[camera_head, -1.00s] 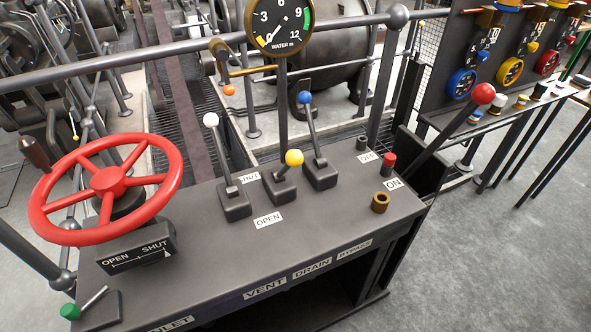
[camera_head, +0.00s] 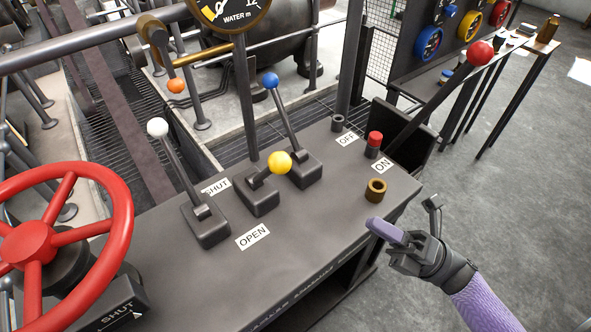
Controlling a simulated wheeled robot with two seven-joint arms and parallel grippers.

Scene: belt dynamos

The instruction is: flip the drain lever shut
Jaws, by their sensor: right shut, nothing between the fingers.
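The drain lever is the middle one of three on the console, with a yellow ball knob (camera_head: 280,162) on a short-looking stalk over a dark base (camera_head: 257,200). It leans toward the front, unlike its neighbours, which lean back toward the SHUT plate (camera_head: 217,186). The OPEN plate (camera_head: 252,236) lies in front of it. My right gripper (camera_head: 386,231) is shut and empty, off the console's front right edge, well to the right of the yellow knob and apart from it. My left gripper is not in view.
The white-knob lever (camera_head: 157,128) and blue-knob lever (camera_head: 271,81) flank the drain lever closely. A red handwheel (camera_head: 32,246) stands at left. A red button (camera_head: 375,139) and brass socket (camera_head: 375,190) lie at right, with a long red-knob lever (camera_head: 480,54) beyond.

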